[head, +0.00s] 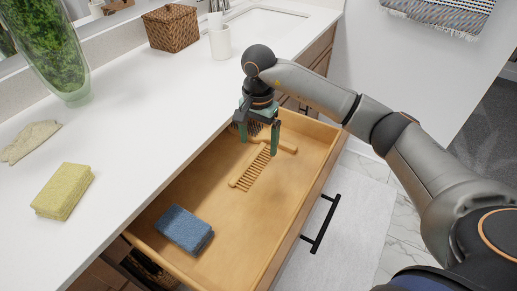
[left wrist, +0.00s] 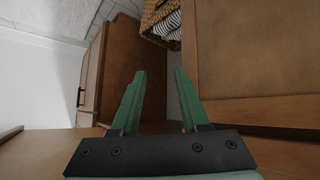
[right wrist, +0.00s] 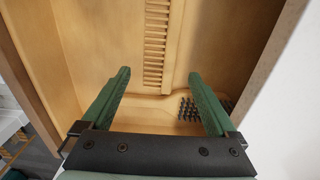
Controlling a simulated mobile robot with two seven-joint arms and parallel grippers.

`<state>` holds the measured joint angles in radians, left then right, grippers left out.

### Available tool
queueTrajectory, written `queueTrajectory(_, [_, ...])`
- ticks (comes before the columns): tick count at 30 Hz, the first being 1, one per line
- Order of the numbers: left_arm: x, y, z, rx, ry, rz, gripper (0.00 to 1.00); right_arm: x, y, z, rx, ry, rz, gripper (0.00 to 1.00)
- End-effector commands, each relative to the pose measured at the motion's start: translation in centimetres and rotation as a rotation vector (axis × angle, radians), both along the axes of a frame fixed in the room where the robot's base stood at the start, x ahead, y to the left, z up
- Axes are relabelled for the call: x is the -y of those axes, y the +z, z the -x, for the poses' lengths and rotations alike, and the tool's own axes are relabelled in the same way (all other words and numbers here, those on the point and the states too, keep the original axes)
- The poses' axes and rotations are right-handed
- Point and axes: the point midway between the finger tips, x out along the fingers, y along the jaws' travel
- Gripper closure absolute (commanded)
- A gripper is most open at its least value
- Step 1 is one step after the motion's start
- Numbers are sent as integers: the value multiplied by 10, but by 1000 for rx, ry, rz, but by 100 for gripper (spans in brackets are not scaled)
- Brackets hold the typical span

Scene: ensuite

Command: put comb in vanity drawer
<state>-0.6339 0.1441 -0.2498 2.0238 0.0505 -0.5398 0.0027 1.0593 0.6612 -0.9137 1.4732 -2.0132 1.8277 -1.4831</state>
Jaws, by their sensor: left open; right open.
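The wooden comb (head: 250,172) lies flat on the floor of the open vanity drawer (head: 207,262), teeth visible. It also shows in the right wrist view (right wrist: 156,45), beyond the fingertips. My right gripper (head: 259,147) is open and empty, pointing down over the drawer near the comb's far end; the right wrist view also shows its spread fingers (right wrist: 159,73). I cannot tell its exact height above the comb. My left gripper (left wrist: 159,72) is open and empty, facing brown cabinet fronts; it is outside the head view.
A wooden brush (head: 284,146) with dark bristles lies beside the comb, partly hidden by my right gripper. A blue box-like item (head: 184,230) sits at the drawer's near end. The counter holds a yellow sponge (head: 63,191), cloth (head: 30,142), vase (head: 50,45), basket (head: 171,28) and cup (head: 220,43).

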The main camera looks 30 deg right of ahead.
Motion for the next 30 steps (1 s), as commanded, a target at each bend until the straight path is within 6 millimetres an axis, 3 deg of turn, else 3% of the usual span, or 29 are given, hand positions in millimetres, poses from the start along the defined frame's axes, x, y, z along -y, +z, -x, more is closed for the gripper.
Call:
queueTrajectory(3, [0, 0, 1, -5, -1, -1, 55, 0, 30, -1, 5, -1, 2, 6])
queueTrajectory(10, [1, 2, 0, -3, -2, 1, 55, 0, 67, 0, 1, 0, 2, 6])
queueTrajectory(30, [2, 10, -2, 3, -3, 2, 55, 0, 83, 0, -1, 0, 1, 6])
